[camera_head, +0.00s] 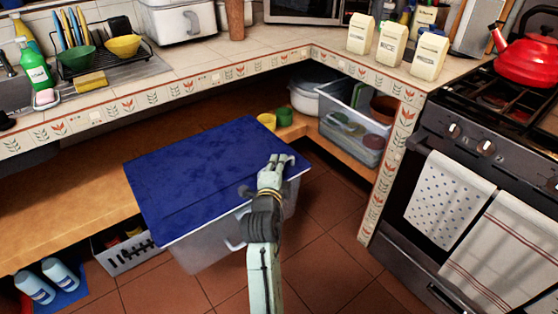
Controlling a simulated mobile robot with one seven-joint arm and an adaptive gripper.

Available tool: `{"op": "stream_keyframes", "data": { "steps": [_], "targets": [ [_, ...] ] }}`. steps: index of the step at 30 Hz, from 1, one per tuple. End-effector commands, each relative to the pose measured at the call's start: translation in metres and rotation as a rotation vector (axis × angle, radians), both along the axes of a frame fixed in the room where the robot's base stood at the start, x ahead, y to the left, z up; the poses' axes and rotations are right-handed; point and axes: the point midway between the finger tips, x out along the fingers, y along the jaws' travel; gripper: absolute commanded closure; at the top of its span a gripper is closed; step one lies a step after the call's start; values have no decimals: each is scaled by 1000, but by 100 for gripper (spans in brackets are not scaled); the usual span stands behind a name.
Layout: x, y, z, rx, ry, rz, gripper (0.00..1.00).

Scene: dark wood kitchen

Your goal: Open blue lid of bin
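The bin (200,249) is a translucent box with a light handle on its front side, standing low in front of the wooden shelf. Its blue lid (205,170) lies flat across the top and looks closed. My gripper (280,160) is at the lid's right part, near the front right edge, with its fingers pointing away from me. The fingertips look slightly apart with nothing between them. I cannot tell whether they touch the lid. My arm hides part of the bin's front.
A stove (490,170) with hanging towels stands on the right, below a red kettle (527,58). A clear container (352,130) sits on the shelf behind the bin. A white basket (127,250) and blue bottles (35,287) are at the lower left. Tiled floor (335,255) is free at right.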

Motion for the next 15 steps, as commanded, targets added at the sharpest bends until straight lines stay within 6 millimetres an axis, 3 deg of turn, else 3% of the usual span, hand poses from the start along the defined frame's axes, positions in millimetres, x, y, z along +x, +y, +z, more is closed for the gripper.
{"op": "stream_keyframes", "data": {
  "steps": [5,13,15],
  "targets": [
    [12,-2,-1,0,-1,0,82],
    [13,-2,-2,0,-1,0,82],
    [13,-2,-2,0,-1,0,86]
  ]
}}
